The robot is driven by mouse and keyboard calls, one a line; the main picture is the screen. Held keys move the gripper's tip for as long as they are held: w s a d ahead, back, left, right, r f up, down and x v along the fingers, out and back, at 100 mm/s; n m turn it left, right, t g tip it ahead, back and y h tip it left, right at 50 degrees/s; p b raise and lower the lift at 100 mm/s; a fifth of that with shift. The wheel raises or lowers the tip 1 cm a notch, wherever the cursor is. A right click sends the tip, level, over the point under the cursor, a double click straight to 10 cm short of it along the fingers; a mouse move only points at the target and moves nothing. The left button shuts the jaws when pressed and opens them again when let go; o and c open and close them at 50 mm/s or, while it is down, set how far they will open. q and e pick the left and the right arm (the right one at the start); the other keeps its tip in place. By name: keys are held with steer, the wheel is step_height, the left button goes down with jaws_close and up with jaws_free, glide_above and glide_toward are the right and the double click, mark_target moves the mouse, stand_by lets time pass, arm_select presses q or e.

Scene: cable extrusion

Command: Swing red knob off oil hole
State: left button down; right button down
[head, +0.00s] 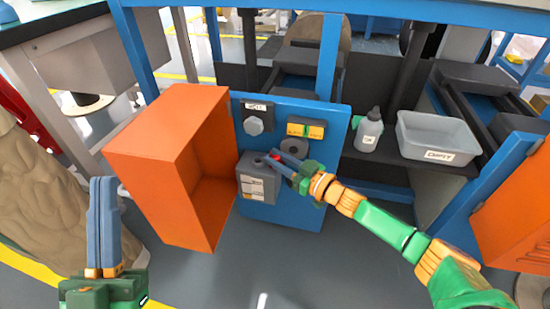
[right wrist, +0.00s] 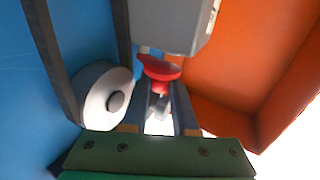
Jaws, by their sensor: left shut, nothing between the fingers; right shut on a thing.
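The red knob (head: 275,156) is at the top of a grey box (head: 257,185) on the blue panel (head: 335,125). In the right wrist view the red knob (right wrist: 160,70) has a wide flat head and a narrower red stem. My right gripper (head: 279,160) is shut on the knob, with its fingers on either side of the stem (right wrist: 158,100). A dark spot (head: 258,161) shows on top of the grey box beside the knob; I cannot tell whether it is the oil hole. My left gripper (head: 103,182) is shut and empty, pointing up at the left, far from the panel.
An orange open cover (head: 150,165) stands left of the grey box. A round grey part (head: 294,146) sits just behind my right gripper and shows close by in the right wrist view (right wrist: 106,95). A bottle (head: 369,130) and grey bin (head: 437,138) stand on the right shelf.

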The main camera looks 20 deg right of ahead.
stand_by(0.4)
steer(key=c, duration=0.7)
jaws_free()
